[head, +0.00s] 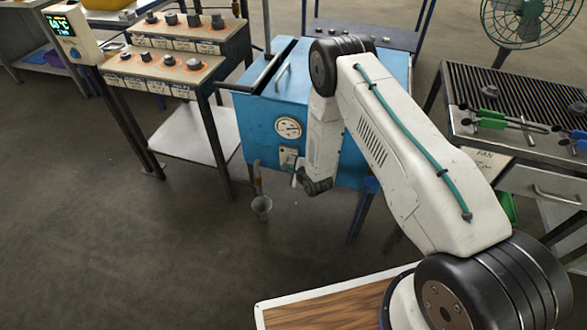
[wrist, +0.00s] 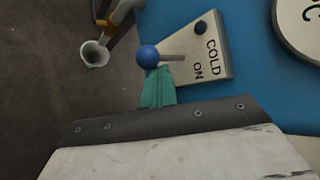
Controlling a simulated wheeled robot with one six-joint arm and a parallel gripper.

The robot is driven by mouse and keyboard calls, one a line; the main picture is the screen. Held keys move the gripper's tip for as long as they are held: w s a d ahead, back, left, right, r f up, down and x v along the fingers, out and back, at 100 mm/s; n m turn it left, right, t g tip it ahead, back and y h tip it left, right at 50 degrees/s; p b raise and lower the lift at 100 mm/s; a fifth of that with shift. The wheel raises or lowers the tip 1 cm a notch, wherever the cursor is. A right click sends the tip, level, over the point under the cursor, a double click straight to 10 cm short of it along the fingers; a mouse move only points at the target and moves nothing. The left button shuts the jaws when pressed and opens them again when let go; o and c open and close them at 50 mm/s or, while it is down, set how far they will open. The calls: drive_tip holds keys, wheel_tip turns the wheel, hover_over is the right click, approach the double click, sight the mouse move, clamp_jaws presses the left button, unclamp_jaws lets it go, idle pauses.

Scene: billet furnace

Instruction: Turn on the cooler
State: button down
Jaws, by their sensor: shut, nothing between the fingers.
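The cooler is a blue box (head: 336,98) on legs, with a round dial gauge (head: 288,128) on its front. Below the gauge is a pale switch plate (head: 287,157); the wrist view shows it (wrist: 213,62) marked COLD and ON. A lever with a blue ball knob (wrist: 148,56) sticks out from the plate, its knob towards the left in the wrist view. My gripper (wrist: 157,88) is shut and empty, its teal fingers just below the lever beside the knob. Whether they touch the lever cannot be told. In the head view my wrist largely hides the gripper.
A knob bench (head: 165,70) stands left, a grill bench (head: 515,105) with a fan right. The floor at left is open.

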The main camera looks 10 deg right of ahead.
drive_tip(key=shift+r, duration=0.1)
idle(0.8)
drive_tip(key=shift+r, duration=0.8)
